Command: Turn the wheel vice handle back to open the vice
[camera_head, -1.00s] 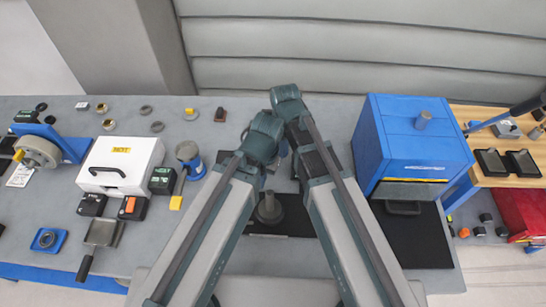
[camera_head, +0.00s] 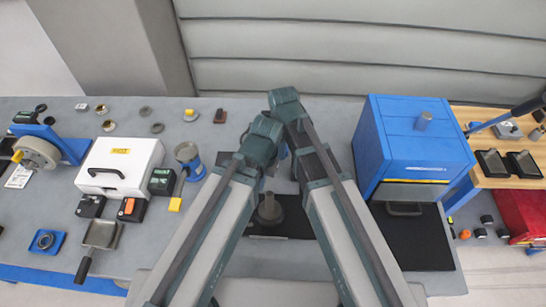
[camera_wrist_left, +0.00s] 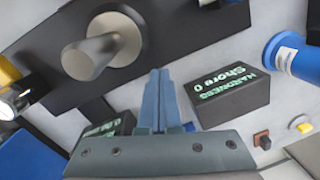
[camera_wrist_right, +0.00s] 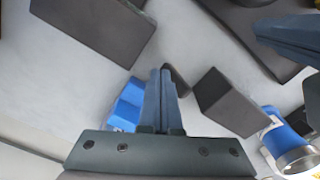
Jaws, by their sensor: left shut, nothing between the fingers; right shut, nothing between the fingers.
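No vice shows clearly enough to name. A grey post on a round base (camera_wrist_left: 95,52) stands on a dark plate in the left wrist view; the head view shows it (camera_head: 269,210) between my arms. I cannot tell whether it belongs to the vice. A blue part (camera_wrist_right: 127,105) shows beside the fingers in the right wrist view, partly hidden. My left gripper (camera_wrist_left: 161,75) is shut and empty, apart from the post. My right gripper (camera_wrist_right: 163,75) is shut and empty above the bench. In the head view my arms hide their fingertips and the bench behind them.
A dark hardness tester box (camera_wrist_left: 232,97) lies near the left fingers. A large blue cabinet (camera_head: 415,140) stands right of my arms. A white case (camera_head: 120,165) and a blue stand with a grey wheel (camera_head: 37,152) are at left.

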